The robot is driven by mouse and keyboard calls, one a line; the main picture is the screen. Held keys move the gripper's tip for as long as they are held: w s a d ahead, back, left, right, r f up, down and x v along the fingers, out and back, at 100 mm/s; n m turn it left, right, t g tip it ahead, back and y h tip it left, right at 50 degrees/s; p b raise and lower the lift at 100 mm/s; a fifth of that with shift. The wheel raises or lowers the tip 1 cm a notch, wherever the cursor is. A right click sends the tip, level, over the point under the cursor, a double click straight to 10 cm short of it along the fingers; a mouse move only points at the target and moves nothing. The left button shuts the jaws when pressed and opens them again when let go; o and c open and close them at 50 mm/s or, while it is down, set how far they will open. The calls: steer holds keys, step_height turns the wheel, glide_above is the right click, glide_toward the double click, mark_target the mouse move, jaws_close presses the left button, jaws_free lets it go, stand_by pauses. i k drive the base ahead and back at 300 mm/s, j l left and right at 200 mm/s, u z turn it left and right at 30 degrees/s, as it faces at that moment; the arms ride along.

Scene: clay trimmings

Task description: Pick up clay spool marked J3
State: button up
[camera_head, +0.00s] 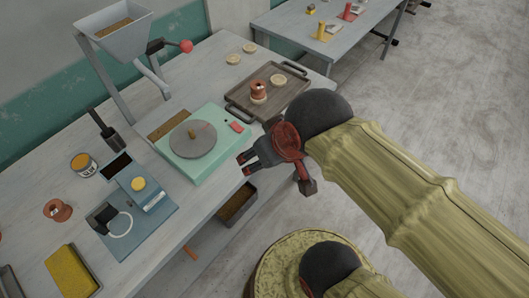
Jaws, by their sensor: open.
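Two reddish-brown spools show, and I cannot read a J3 mark on either. One spool (57,210) is on the workbench at the far left. The other spool (258,88) rests on a pale disc in the dark tray (240,108) at the back right of the bench. My gripper (243,164) is open and empty, above the bench's front edge beside the mint-green wheel unit. It is apart from both spools, nearer the one in the tray.
The mint-green unit (208,166) carries a grey turntable (193,145) with a small tan piece on it. A blue device (147,193), a can (83,165), a yellow sponge (72,271) and a hopper (115,35) are on the bench. Pale discs lie behind the tray.

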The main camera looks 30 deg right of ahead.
mark_target(55, 209)
steer(key=u, duration=1.55)
steer(key=i+j+z, duration=0.3)
steer(key=j, duration=0.2)
